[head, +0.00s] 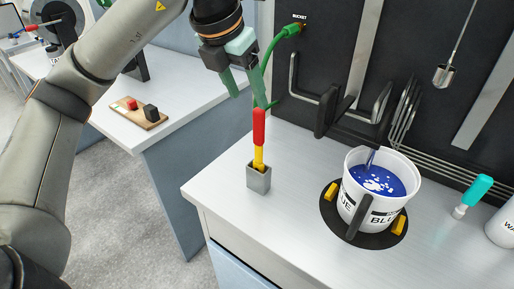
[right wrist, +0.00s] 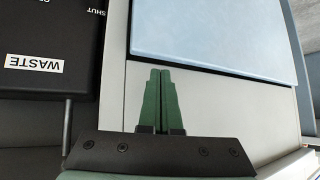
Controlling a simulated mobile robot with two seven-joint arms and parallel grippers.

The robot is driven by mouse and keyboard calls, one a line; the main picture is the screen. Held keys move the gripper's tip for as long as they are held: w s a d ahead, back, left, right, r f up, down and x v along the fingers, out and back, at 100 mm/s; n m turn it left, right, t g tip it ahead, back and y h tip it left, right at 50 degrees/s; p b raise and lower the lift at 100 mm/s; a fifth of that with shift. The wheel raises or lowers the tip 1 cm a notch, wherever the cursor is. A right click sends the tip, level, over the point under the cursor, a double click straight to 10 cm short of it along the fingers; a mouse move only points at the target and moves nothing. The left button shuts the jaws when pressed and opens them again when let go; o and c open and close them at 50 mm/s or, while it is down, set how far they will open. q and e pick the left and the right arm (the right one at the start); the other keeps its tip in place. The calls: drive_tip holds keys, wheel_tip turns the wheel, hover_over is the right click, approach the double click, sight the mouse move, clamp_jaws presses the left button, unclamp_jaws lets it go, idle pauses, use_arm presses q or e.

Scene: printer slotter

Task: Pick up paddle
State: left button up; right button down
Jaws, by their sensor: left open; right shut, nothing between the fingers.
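An upright tool with a red handle (head: 259,128) and a yellow lower shaft, which looks like the paddle, stands in a small grey square holder (head: 259,178) on the white counter. Its lower end is hidden inside the holder. My left gripper (head: 248,96) is open and empty, its green fingers pointing down just above the red handle. I cannot tell whether a finger touches the handle. My right gripper (right wrist: 160,72) is shut with nothing between its fingers in the right wrist view; it is not in the head view.
A white bucket (head: 353,201) of blue liquid, with a rod in it, stands on a black round base (head: 336,224). A green cord (head: 275,52) hangs by the dark wall panel. A teal-handled tool (head: 477,190) stands at right. The counter's front left is clear.

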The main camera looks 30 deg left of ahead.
sight(262, 129)
use_arm(q)
drive_tip(key=x, duration=1.1)
drive_tip(key=shift+d+f, duration=0.3)
clamp_jaws()
